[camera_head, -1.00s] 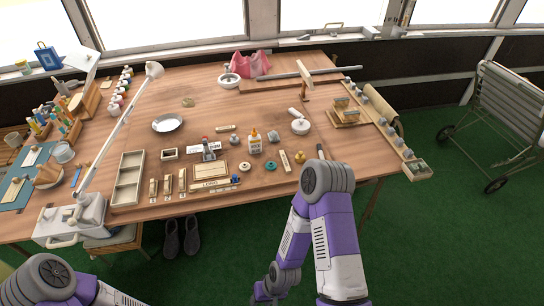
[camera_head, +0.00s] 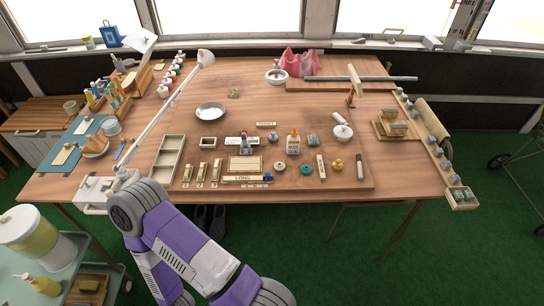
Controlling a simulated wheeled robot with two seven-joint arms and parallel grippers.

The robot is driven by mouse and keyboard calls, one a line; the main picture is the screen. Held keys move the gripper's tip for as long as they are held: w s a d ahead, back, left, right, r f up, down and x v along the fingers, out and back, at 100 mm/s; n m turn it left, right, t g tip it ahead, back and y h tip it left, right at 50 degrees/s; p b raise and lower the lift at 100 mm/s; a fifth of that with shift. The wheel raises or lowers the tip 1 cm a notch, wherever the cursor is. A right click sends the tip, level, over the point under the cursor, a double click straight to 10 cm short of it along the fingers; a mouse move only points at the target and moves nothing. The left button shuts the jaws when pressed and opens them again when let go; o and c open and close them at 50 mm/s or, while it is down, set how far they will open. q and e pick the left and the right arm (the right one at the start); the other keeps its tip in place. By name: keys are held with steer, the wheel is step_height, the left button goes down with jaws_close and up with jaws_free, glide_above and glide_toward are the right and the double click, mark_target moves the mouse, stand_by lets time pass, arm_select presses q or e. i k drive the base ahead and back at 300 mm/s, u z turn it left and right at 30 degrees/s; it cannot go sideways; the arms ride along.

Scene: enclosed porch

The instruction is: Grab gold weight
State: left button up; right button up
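The gold weight (camera_head: 337,164) is a small rounded golden piece near the front edge of the wooden table (camera_head: 330,205), right of centre. Neither of my grippers is in view.
A white lamp (camera_head: 160,119) leans over the table's left. A cart with a drink dispenser (camera_head: 32,238) is at lower left. Floor at right front is clear.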

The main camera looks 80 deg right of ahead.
mark_target(337, 165)
steer(key=u, duration=0.6)
steer(key=k, duration=1.25)
steer(key=z, duration=2.1)
